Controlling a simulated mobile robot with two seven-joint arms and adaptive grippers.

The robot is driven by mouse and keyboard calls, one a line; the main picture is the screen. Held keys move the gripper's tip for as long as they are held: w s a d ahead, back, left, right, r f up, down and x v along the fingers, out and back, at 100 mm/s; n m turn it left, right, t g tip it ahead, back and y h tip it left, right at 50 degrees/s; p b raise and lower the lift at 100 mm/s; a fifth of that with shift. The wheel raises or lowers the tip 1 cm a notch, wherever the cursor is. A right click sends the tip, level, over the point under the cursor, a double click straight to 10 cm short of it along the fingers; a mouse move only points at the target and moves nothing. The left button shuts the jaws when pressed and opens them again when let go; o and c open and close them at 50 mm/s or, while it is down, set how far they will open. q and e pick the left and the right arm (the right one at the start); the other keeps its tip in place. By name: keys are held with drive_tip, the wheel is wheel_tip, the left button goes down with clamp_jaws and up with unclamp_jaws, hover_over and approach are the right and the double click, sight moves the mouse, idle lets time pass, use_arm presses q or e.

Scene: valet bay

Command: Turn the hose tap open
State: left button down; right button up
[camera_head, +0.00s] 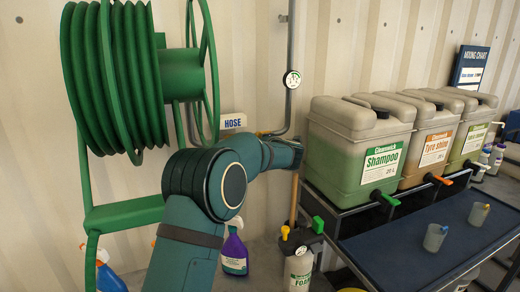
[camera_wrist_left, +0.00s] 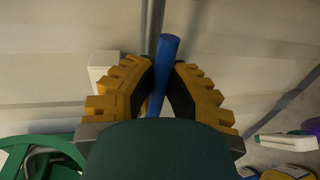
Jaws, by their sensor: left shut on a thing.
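The hose tap's blue handle (camera_wrist_left: 164,70) shows in the left wrist view as a round bar between the two yellow-and-black jaws of my left gripper (camera_wrist_left: 161,88). The jaws are shut on it. The handle's free end sticks out past the jaw tips, leaning slightly right. A grey pipe (camera_wrist_left: 152,22) runs behind it. There my own arm hides the handle and most of my left gripper. My right gripper is not in view.
A green hose reel (camera_head: 110,75) stands at the left. Shampoo (camera_head: 345,160), Tyre shine (camera_head: 430,150) and another drum (camera_head: 470,135) stand on a rack at the right. Cups (camera_head: 435,237) stand on the dark tray (camera_head: 400,255). A purple spray bottle (camera_head: 235,255) is below my arm.

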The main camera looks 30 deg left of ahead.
use_arm(q)
drive_tip(key=shift+r, duration=0.25)
idle(0.3)
drive_tip(key=c, duration=1)
unclamp_jaws()
drive_tip(key=shift+d, duration=0.1)
drive_tip(key=v, duration=1.2)
